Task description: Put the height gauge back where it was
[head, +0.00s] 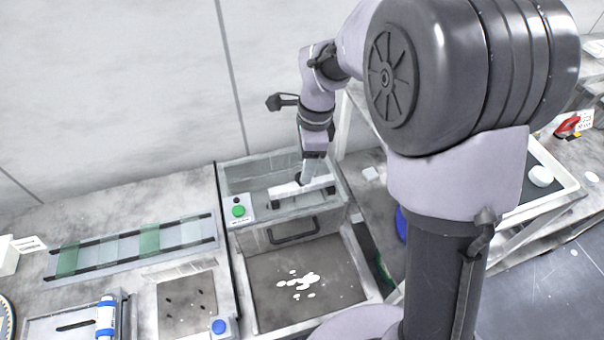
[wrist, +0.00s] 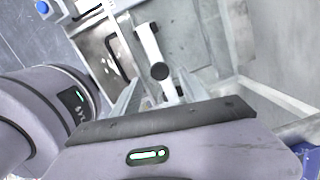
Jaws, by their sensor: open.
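A white bar with dark round parts (head: 290,190) lies inside a clear-walled box (head: 335,210). I cannot tell for sure whether it is the height gauge. My gripper (head: 306,180) reaches down into the box at this bar. In the wrist view my gripper (wrist: 160,88) is open, its two fingers on either side of the bar's near part. The white bar also shows in the wrist view (wrist: 148,42), with a black round knob facing the camera. Whether the fingers touch the bar cannot be told. The gripper body hides its near end.
A green button box (head: 240,210) sits at the box's left front corner. In front lies a dark tray with white splashes (head: 275,290). Left are a rack with green and clear plates (head: 150,240), a dotted plate (head: 187,305) and a blue-and-white cylinder (head: 105,318). The box walls stand close around my gripper.

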